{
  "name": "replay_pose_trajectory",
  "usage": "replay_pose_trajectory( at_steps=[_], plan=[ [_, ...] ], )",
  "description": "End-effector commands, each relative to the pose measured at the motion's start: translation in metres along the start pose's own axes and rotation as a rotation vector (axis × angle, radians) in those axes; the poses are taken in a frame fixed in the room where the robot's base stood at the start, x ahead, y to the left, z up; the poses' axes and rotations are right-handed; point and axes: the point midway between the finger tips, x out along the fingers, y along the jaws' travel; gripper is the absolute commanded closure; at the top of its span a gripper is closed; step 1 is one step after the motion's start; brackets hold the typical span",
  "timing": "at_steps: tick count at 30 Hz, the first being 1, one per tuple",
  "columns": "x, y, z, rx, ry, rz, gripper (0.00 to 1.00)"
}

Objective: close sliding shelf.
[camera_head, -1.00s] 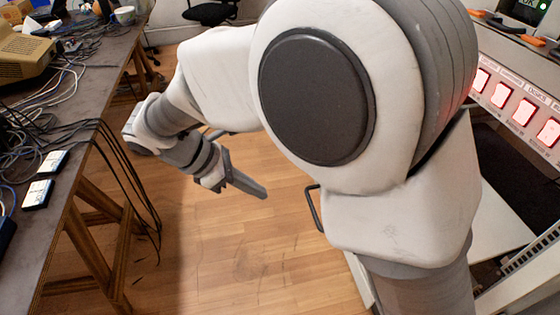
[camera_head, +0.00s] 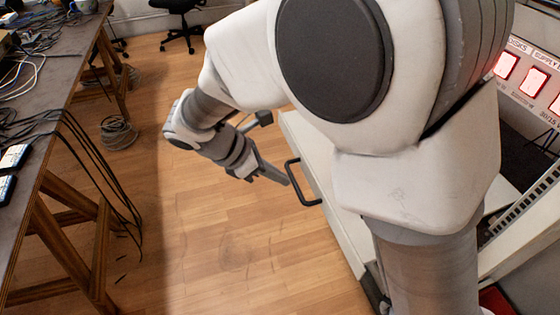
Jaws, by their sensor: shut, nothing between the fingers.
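The sliding shelf (camera_head: 328,207) is a pale grey-white panel sticking out over the floor from the rack on the right. A black bar handle (camera_head: 297,182) stands on its left-facing front edge. My arm hides much of the shelf's top. My gripper (camera_head: 283,178) is dark grey and shut, with nothing seen in it. Its fingertips are close to the handle's left side; I cannot tell whether they touch it.
A long workbench (camera_head: 62,88) with wooden trestle legs and hanging black cables runs along the left. A cable coil (camera_head: 119,132) lies on the floor. A black office chair (camera_head: 180,15) is at the back. The rack's panel with lit red-white switches (camera_head: 519,77) is at right. Wooden floor between is clear.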

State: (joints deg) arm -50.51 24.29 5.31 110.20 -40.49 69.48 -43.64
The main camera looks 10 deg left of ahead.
Motion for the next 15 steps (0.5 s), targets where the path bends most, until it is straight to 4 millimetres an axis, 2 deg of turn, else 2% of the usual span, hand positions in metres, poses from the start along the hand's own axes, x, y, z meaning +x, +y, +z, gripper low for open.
replay_pose_trajectory(
  at_steps=[8,15],
  plan=[
    [0.004,-0.001,0.006,0.001,-0.001,-0.002,1.0],
    [0.026,-0.002,0.037,0.005,-0.003,-0.007,1.0]
  ],
)
